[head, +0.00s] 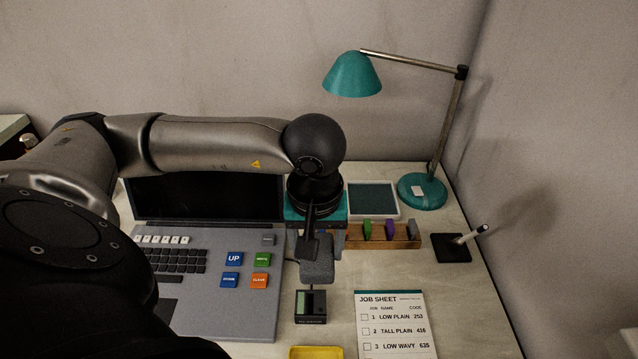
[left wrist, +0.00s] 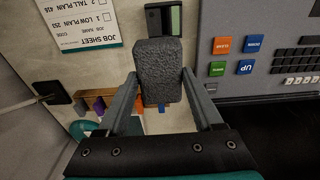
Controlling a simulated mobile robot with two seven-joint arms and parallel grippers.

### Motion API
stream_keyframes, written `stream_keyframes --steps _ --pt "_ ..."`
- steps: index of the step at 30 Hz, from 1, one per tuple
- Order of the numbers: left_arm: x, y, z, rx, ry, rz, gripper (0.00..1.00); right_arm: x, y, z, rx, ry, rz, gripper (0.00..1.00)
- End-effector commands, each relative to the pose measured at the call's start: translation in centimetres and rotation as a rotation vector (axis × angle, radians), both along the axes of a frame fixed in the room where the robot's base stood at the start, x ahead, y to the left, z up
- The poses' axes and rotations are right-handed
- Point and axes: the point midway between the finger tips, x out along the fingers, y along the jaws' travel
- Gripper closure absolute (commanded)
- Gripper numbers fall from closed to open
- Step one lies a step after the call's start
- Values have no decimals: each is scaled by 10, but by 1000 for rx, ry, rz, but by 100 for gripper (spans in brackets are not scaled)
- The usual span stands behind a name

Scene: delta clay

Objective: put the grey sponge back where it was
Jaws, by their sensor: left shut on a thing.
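The grey sponge (head: 317,270) is a rough dark-grey block. It hangs below my left gripper (head: 319,248), over the strip of desk between the console and the job sheet, behind a small black device. In the left wrist view the sponge (left wrist: 160,62) sits between the two fingers of my left gripper (left wrist: 160,80), which is shut on it. I cannot tell exactly how high it is above the desk. My right gripper is not in view.
The small black device (head: 311,307) with a screen is close in front of the sponge. A console with keys (head: 215,310) is left, the job sheet (head: 394,325) right, a yellow item (head: 316,352) in front. A wooden rack (head: 400,243) with coloured pieces, a teal-faced pad (head: 373,199) and a lamp (head: 423,191) stand behind.

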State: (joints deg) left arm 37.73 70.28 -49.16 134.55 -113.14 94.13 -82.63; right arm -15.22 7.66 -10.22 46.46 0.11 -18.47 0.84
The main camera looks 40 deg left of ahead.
Motion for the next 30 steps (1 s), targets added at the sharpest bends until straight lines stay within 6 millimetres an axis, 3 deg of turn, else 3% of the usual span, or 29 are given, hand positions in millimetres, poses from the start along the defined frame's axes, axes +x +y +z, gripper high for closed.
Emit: stream_keyframes --steps 5,11,30 --pt "7 5 0 3 1 3 84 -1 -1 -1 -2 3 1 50" --pt "37 31 -1 2 -1 6 84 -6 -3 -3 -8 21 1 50" --pt "128 106 -1 -1 -1 3 84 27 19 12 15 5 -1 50"
